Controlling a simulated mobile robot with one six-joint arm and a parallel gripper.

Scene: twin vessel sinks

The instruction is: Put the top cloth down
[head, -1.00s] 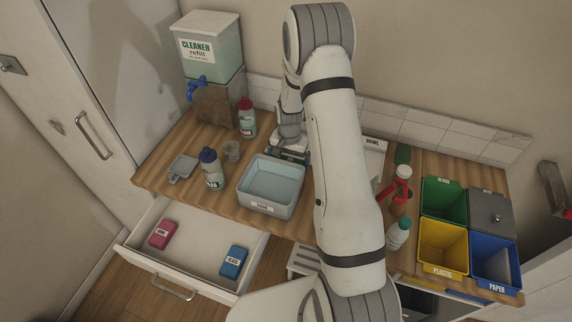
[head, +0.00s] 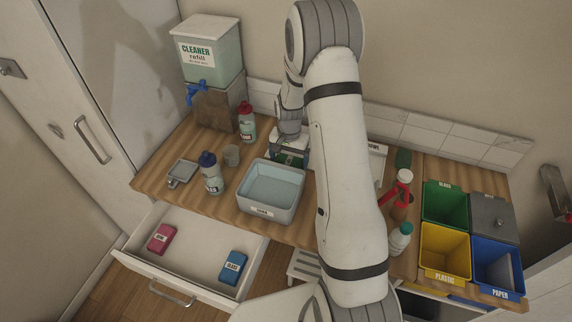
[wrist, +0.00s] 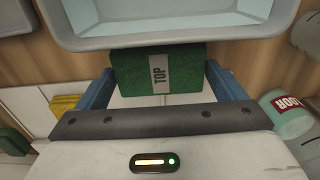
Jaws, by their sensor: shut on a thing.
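The top cloth is a green folded block with a grey label reading TOP (wrist: 135,72) in the wrist view. My gripper (wrist: 160,88) is shut on it, with a blue finger at either side. In the head view the green cloth (head: 291,160) shows partly under my gripper (head: 288,152), behind the grey basin (head: 266,212). Whether the cloth touches the counter cannot be told. My arm hides part of the counter to the right.
The open drawer (head: 202,263) holds a pink block (head: 162,239) and a blue block (head: 233,267). Bottles (head: 211,174), a cup (head: 231,155) and a grey dish (head: 183,171) stand left of the basin. Coloured bins (head: 444,247) and a red-handled spray bottle (head: 400,192) are at right.

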